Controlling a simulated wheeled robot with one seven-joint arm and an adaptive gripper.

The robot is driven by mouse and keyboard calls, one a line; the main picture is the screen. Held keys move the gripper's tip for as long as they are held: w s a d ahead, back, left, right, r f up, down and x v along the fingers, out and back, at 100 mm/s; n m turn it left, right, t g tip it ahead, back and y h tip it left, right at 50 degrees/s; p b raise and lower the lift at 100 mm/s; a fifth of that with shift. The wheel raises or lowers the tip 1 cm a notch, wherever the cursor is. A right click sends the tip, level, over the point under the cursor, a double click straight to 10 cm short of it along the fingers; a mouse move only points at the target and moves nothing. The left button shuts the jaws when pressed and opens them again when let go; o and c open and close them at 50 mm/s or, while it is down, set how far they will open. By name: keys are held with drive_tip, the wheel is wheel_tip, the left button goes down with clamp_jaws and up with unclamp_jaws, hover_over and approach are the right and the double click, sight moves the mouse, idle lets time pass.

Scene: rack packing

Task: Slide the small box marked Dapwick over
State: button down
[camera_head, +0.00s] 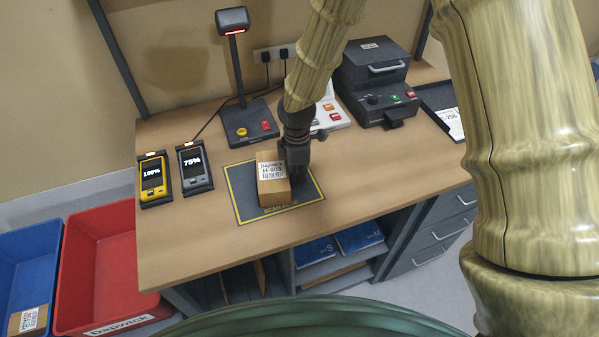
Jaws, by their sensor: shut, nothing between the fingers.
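The small box marked Dapwick (273,187) is brown cardboard with a white label on top. It stands on the dark scan mat (312,193) with a yellow border, on the wooden table. My gripper (298,178) is shut and empty, pointing down at the right side of the box. Its fingertips are partly hidden, and I cannot tell whether they touch the box.
A scanner stand (250,122) is behind the mat. Two handhelds, yellow (153,179) and grey (194,167), lie to the left. A black machine (375,82) stands back right. A red bin labelled Dapwick (75,270) and a blue bin (28,245) are at lower left.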

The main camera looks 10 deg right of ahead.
drive_tip(key=shift+d, duration=0.1)
drive_tip(key=d+p, duration=0.1)
drive_tip(key=d, duration=0.3)
drive_tip(key=shift+r, duration=0.15)
drive_tip(key=shift+w+r, duration=0.1)
drive_tip(key=shift+r, duration=0.15)
wheel_tip(320, 180, up, 9)
drive_tip(key=b, duration=0.2)
drive_tip(key=shift+b, duration=0.3)
drive_tip(key=shift+r, duration=0.1)
